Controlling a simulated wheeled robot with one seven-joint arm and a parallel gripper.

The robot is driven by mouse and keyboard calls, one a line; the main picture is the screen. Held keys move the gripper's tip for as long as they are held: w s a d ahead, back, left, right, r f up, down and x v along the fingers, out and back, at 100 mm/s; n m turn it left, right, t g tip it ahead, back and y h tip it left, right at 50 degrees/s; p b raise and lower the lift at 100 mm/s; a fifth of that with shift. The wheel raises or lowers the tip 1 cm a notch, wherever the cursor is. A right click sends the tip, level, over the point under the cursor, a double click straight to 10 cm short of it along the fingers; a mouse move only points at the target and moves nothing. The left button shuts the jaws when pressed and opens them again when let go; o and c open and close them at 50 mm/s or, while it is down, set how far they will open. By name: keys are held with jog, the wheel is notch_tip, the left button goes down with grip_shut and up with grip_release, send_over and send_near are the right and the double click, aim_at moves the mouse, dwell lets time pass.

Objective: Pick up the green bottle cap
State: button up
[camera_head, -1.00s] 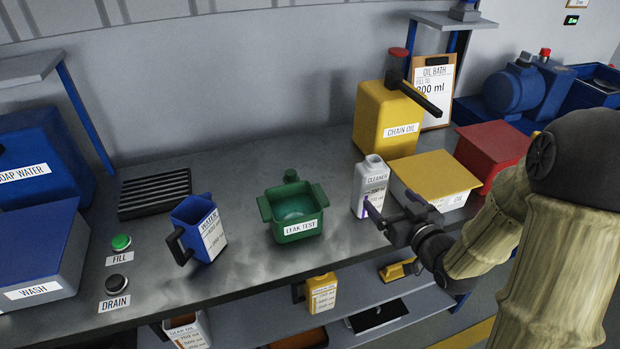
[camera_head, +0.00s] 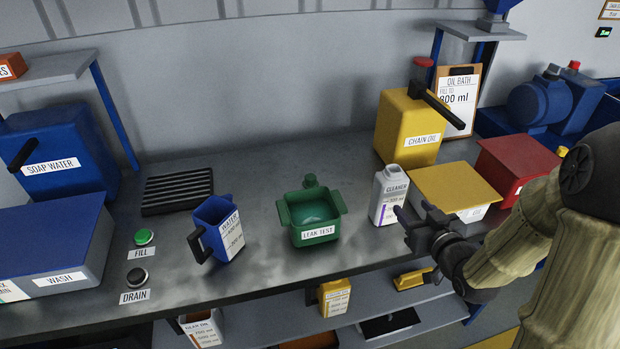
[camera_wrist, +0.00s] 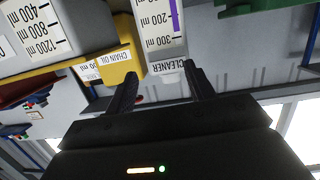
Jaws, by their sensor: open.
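A small green round piece (camera_head: 310,181) shows just behind the green leak test tub (camera_head: 318,235). It may be the green bottle cap, but its lower part is hidden by the tub, and I cannot tell whether it is loose. The white cleaner bottle (camera_head: 390,197) stands upright on the bench, with no green cap on its top. My gripper (camera_head: 414,212) is open and empty at the front right of this bottle, well to the right of the green piece. In the wrist view, my open gripper (camera_wrist: 160,74) points toward the cleaner bottle (camera_wrist: 160,30).
A blue water jug (camera_head: 218,228) stands left of the tub. A yellow chain oil can (camera_head: 408,128) and yellow-lidded box (camera_head: 452,185) stand on the right. A green fill button (camera_head: 144,237) is at left. Bare bench lies between jug and tub.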

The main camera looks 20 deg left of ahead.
jog(key=s+d+r+m+g+h+p, duration=0.2)
jog(key=s+r+p, duration=0.3)
jog(key=r+p, duration=0.5)
jog(key=s+d+r+m+g+h+p, duration=0.2)
jog(key=s+d+r+g+p, duration=0.3)
jog(key=r+p, duration=0.5)
jog(key=s+d+r+m+g+h+p, duration=0.2)
jog(key=s+d+r+g+h+p, duration=0.1)
jog(key=s+r+p, duration=0.4)
notch_tip(320, 180, up, 3)
jog(key=d+h+p, duration=0.1)
jog(key=p, duration=0.5)
jog(key=shift+s+m+g, duration=0.2)
jog(key=shift+m+g, duration=0.1)
